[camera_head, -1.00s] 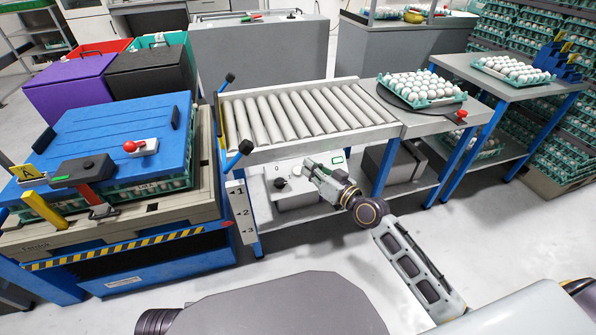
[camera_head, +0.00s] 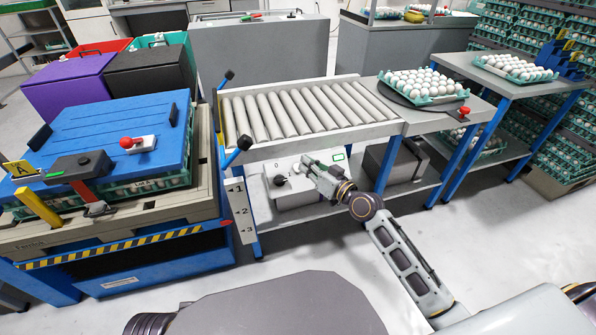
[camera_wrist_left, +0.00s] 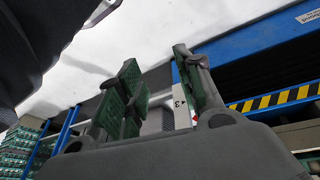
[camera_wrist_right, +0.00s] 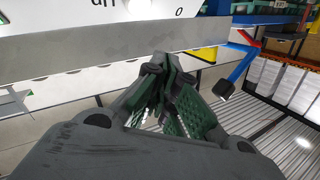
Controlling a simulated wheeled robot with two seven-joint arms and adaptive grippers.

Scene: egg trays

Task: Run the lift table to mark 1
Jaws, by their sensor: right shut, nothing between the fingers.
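The blue lift table (camera_head: 150,268) stands at left, with a hazard stripe along its top edge. It carries a pallet and egg trays under a blue lid (camera_head: 90,130). A white scale board (camera_head: 241,212) beside it reads 1, 2, 3 from top down. A small red pointer (camera_head: 226,222) on the table's edge is near the 3. A white control box (camera_head: 297,197) with a black knob (camera_head: 280,180) sits under the roller conveyor. My right gripper (camera_head: 308,163) is shut and empty in front of the box, right of the knob. My left gripper (camera_wrist_left: 160,85) is open and empty.
The roller conveyor (camera_head: 300,112) is above the box, with blue legs and black-ended levers at its left end. The floor (camera_head: 480,250) at right is clear.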

